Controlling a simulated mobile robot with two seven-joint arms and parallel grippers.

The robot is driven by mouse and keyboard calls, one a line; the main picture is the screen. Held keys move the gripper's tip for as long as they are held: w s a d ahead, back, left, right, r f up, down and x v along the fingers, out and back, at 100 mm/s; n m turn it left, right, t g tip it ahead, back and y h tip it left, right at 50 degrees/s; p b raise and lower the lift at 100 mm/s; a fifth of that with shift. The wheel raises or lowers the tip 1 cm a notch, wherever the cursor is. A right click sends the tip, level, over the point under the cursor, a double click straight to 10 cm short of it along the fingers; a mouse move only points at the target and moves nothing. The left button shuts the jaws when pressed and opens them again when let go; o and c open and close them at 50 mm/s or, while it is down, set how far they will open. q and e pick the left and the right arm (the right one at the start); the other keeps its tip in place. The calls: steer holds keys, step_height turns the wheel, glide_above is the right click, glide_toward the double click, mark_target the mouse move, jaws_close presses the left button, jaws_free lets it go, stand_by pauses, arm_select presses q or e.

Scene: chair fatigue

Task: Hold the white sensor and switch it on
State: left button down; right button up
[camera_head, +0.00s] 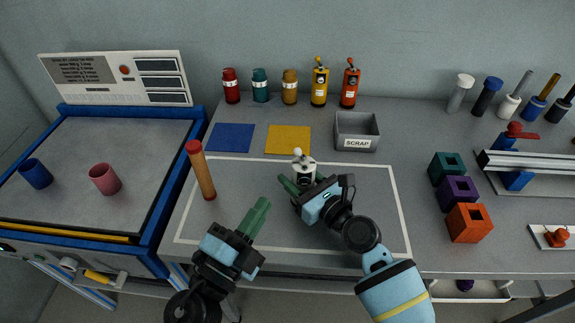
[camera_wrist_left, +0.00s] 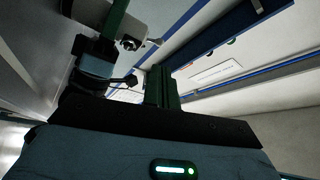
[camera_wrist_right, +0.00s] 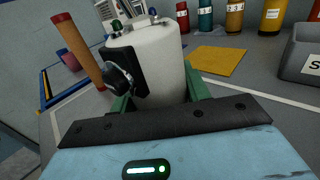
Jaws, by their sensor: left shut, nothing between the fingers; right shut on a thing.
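The white sensor (camera_head: 303,168) stands within the white outline on the grey bench in the head view. In the right wrist view the white sensor (camera_wrist_right: 160,52) is a white cylinder with a black plate and a dark round knob (camera_wrist_right: 122,80) on its side. Small coloured parts sit on its top. My right gripper (camera_head: 304,184) is shut on it, with one green finger on each side. My left gripper (camera_head: 260,212) is shut and empty, lower left of the sensor and apart from it. Its closed green fingers show in the left wrist view (camera_wrist_left: 158,86).
An orange-brown, red-topped cylinder (camera_head: 202,172) stands left of the sensor. A scrap bin (camera_head: 356,145) and a yellow mat (camera_head: 288,139) are behind. Coloured blocks (camera_head: 468,222) stand at right. The outlined area between the grippers and the cylinder is clear.

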mark_target(298, 154)
arm_select(q)
steer(key=x, duration=1)
steer(key=shift+w, duration=0.25)
steer(key=shift+d+r+m+g, duration=0.4)
steer(key=shift+m+g, duration=0.2)
steer(key=shift+m, duration=0.4)
steer(key=m+g, duration=0.1)
steer(key=m, duration=0.1)
steer(key=d+r+m+g+y, duration=0.1)
steer(key=m, duration=0.1)
steer(key=shift+w+d, duration=0.1)
steer(key=shift+d, duration=0.05)
steer(key=shift+f, duration=0.1)
stand_by(0.3)
steer(key=r+v, duration=0.2)
steer(key=v, duration=1.1)
steer(key=shift+s+r, duration=0.25)
steer(key=shift+s, duration=0.05)
arm_select(e)
steer(key=o, duration=1.1)
